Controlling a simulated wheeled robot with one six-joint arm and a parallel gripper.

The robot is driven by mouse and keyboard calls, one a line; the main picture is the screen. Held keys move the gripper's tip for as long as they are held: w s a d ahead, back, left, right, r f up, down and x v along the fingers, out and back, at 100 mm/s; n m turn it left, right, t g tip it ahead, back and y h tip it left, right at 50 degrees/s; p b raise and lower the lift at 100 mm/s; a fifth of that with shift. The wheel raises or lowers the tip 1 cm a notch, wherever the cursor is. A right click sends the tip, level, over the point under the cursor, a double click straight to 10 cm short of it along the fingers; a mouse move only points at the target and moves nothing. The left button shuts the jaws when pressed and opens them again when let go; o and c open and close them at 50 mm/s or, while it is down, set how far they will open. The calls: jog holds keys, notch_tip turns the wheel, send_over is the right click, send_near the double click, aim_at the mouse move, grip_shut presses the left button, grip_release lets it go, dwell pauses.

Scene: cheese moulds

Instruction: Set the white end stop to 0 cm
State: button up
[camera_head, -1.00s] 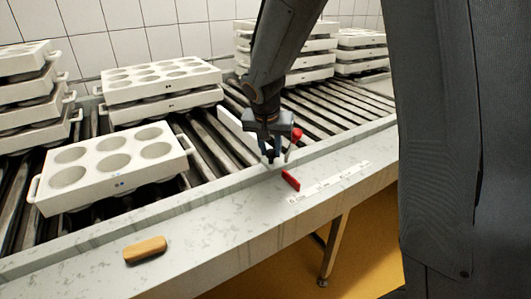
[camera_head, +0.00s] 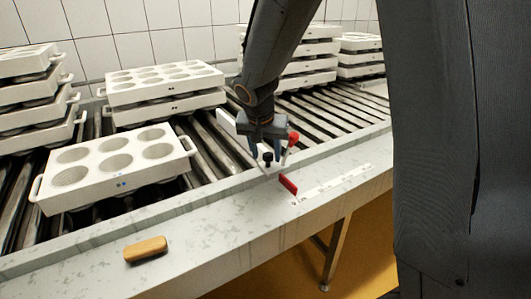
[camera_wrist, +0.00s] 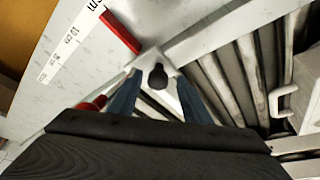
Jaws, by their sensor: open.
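The white end stop (camera_head: 228,124) is a pale plate standing over the rollers, partly hidden by my arm. Its black knob (camera_head: 268,157) stands at the near rail, and it also shows in the wrist view (camera_wrist: 158,77) on a pale bracket. A red pointer (camera_head: 288,185) lies by the end of the white scale (camera_head: 335,187) that seems to be marked 0 cm; the exact reading is too small to tell. A red ball handle (camera_head: 293,138) is just right of my gripper. My gripper (camera_head: 267,153) is open, its fingers either side of the black knob with gaps visible.
White moulds (camera_head: 115,165) stand on the rollers at left, with stacks behind. More stacks (camera_head: 305,67) stand at the back right. A wooden block (camera_head: 145,249) lies on the front ledge (camera_head: 210,235), which is otherwise mostly clear.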

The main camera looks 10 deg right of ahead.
jog(key=shift+r, duration=0.1)
jog(key=v, duration=0.7)
jog(key=shift+s+r, duration=0.15)
jog(key=shift+r, duration=0.1)
jog(key=s+d+f+n+g+y+p, duration=0.1)
jog(key=s+n+g+p, duration=0.1)
jog(key=s, duration=1)
jog(key=s+d+f+n+g+y+p, duration=0.1)
jog(key=s+d+f+n+g+p, duration=0.1)
jog(key=s, duration=1)
jog(key=shift+s+d+f+n+p, duration=0.25)
jog(key=shift+n+p, duration=0.45)
jog(key=shift+p, duration=0.5)
jog(key=shift+w, duration=0.1)
